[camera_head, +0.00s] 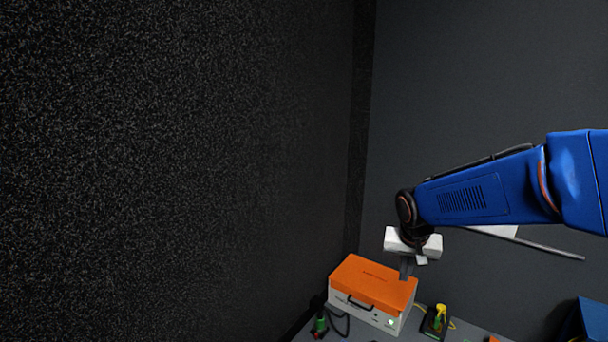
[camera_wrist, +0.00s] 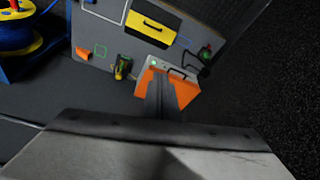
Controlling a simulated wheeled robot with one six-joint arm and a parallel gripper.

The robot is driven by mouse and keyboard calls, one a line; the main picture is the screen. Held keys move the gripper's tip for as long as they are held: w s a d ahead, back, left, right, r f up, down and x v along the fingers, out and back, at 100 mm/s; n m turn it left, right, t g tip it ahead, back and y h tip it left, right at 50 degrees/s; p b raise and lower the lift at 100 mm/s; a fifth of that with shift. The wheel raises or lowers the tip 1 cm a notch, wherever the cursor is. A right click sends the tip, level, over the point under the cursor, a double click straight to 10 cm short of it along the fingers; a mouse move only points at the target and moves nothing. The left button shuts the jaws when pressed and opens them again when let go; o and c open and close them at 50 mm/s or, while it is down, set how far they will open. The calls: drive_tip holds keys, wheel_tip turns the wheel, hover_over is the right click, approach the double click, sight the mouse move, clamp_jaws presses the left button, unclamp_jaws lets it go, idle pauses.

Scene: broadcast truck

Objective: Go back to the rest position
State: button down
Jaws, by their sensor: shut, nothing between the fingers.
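My gripper (camera_head: 406,268) is shut and empty at the end of my blue arm. In the head view its fingers point down over an orange-topped white case (camera_head: 372,283). In the wrist view the shut fingers (camera_wrist: 161,82) cover part of this case (camera_wrist: 184,92). I cannot tell whether the fingertips touch the lid or stay above it. The case has a dark handle and a small green light on its front.
The case stands on a grey table (camera_wrist: 98,66). A yellow-and-black tool (camera_head: 438,318) stands right of it, a dark green-marked item (camera_head: 320,325) left. The wrist view also shows a yellow case (camera_wrist: 152,26) and a blue reel (camera_wrist: 14,36). A dark speckled wall (camera_head: 180,170) fills the left.

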drive_tip(key=s+d+r+n, duration=0.1)
drive_tip(key=s+r+n, duration=0.1)
drive_tip(key=s, duration=1.1)
drive_tip(key=s+d+r+n+t+y, duration=0.1)
drive_tip(key=s+r, duration=0.1)
drive_tip(key=s, duration=1.2)
drive_tip(key=shift+n, duration=0.4)
drive_tip(key=shift+s+r, duration=0.1)
